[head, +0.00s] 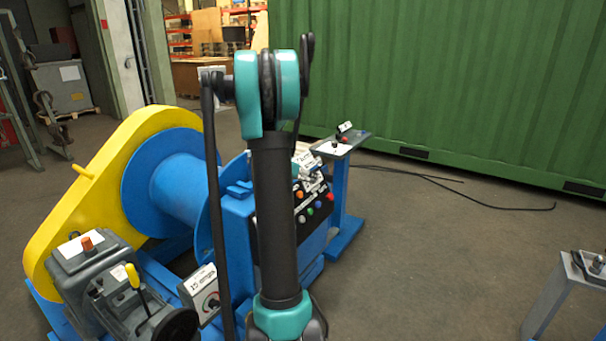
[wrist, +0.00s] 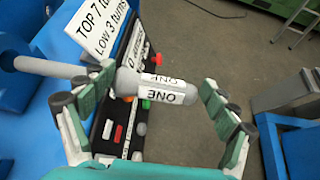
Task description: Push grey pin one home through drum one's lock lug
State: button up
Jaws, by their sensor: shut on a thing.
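Grey pin one (wrist: 160,90) shows in the wrist view as a thick grey cylinder with white "ONE" labels. My gripper (wrist: 160,95) is shut on it, with one teal-and-black finger at each side. A thin grey rod (wrist: 45,66) runs left from behind the left finger, in line with the pin, toward blue metal of the drum stand. I cannot make out the lock lug or how far the rod enters it. In the head view drum one (head: 180,190) is blue, beside a yellow guard.
A black panel with coloured buttons (head: 313,208) stands right of the drum, close below my gripper. A sign (wrist: 95,25) reads "TOP 7 turns, Low 3 turns". A blue post with a small top plate (head: 345,145) is further right. Open floor lies right of it, before a green container (head: 440,80).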

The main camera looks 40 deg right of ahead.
jog(key=shift+w+a, duration=0.75)
jog(key=shift+w, duration=1.1)
jog(key=shift+w+a, duration=0.75)
jog(key=shift+w, duration=1.1)
jog(key=shift+w+a, duration=0.75)
jog(key=shift+w, duration=1.1)
dwell(0.4)
jog(key=o, duration=1.4)
jog(key=v, duration=1.2)
